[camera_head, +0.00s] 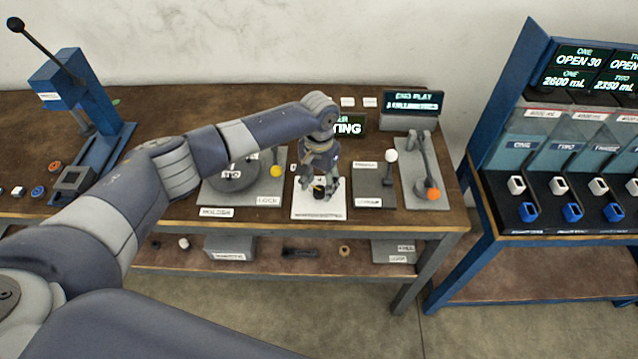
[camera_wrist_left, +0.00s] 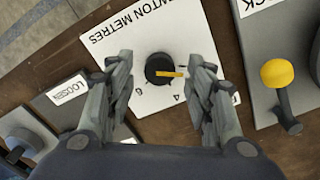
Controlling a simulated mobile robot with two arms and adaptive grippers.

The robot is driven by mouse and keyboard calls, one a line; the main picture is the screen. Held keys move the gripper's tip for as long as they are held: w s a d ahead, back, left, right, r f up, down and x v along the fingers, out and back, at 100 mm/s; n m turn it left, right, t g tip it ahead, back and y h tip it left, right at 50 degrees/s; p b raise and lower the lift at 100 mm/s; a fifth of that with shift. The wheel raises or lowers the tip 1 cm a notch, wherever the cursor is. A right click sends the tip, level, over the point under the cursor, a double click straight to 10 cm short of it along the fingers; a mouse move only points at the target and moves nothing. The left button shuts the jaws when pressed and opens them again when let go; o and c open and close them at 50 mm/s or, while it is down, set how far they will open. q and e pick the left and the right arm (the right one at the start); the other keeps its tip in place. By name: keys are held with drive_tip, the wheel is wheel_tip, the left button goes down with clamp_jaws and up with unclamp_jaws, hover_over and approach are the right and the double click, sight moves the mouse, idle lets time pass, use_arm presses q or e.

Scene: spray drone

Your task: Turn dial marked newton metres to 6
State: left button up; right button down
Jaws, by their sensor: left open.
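The dial plate (camera_wrist_left: 188,28) is white and reads "NEWTON METRES" in the left wrist view. Small digits lie below the dial; a 4 is legible, and one further left looks like a 6 or 8. My left gripper (camera_wrist_left: 163,75) is open, with one finger on each side of the dial and a gap on both sides. In the head view my left gripper (camera_head: 320,186) hangs over the white plate (camera_head: 318,211) and partly hides the dial.
A yellow-knobbed lever (camera_wrist_left: 276,80) stands close to the right finger. A grey plate labelled "LOOSEN" (camera_wrist_left: 68,93) lies at left. In the head view, white-knobbed (camera_head: 391,157) and orange-knobbed (camera_head: 433,194) levers stand right of the dial. A blue press (camera_head: 75,110) is at far left.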

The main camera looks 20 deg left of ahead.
use_arm(q)
drive_tip(key=shift+f, duration=0.65)
drive_tip(key=c, duration=1.1)
